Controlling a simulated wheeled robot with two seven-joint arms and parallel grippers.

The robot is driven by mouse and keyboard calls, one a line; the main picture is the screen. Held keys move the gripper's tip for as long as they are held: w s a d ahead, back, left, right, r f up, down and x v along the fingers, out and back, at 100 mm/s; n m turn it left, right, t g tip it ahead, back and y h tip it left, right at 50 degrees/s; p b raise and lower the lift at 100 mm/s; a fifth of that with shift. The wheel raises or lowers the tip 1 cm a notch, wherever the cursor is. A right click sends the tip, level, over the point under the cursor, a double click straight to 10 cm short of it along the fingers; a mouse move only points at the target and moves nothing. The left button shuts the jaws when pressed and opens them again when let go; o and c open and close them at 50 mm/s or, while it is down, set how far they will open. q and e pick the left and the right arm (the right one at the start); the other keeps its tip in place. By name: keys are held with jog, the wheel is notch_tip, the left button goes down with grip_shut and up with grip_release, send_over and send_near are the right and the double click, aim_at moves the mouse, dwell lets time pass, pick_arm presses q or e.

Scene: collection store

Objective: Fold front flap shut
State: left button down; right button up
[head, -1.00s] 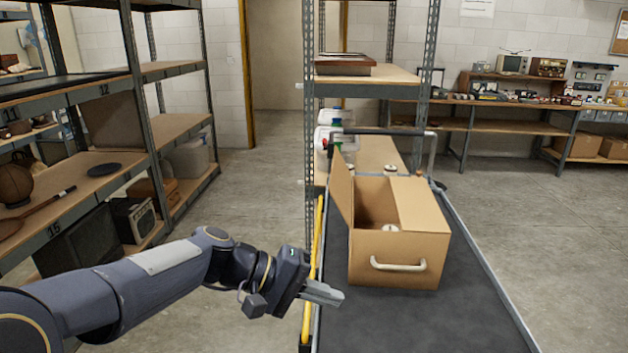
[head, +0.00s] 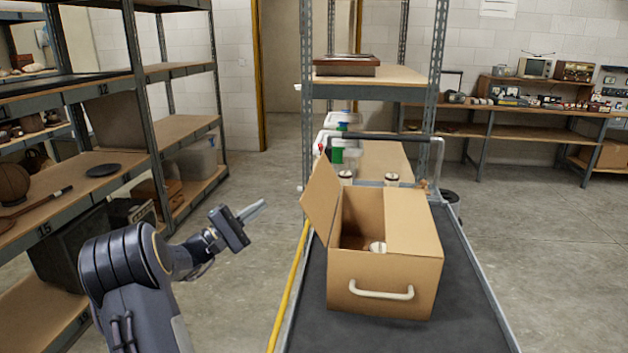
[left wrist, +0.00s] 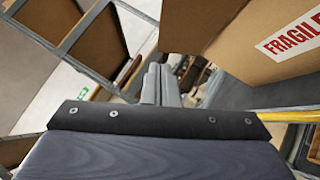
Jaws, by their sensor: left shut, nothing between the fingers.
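An open cardboard box (head: 378,275) stands on the dark cart bed, with a pale handle (head: 381,291) on its near face. Its left flap (head: 320,195) stands up and leans outward. Its right flap (head: 412,222) lies flat over the right part of the opening. No separate near flap shows clearly. My left gripper (head: 262,206) is shut and empty, left of the box and apart from it. In the left wrist view its fingers (left wrist: 160,84) are together, beside the box side (left wrist: 225,40) with a FRAGILE label. My right gripper is out of view.
The dark cart bed (head: 462,300) has a yellow rail (head: 290,285) on its left and a handle bar behind. A shelf rack (head: 390,76) stands behind the box. More shelves (head: 100,160) stand at left. Floor between them is clear.

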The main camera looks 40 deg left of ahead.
pick_arm(q)
jog(key=p, duration=0.3)
send_near(314, 172)
jog(key=w+a, duration=0.2)
jog(key=w, duration=0.3)
jog(key=d, duration=0.1)
jog(key=w+d+r, duration=0.1)
jog(key=shift+w+d+r, duration=0.1)
jog(key=shift+d+r, duration=0.1)
jog(key=shift+d, duration=0.15)
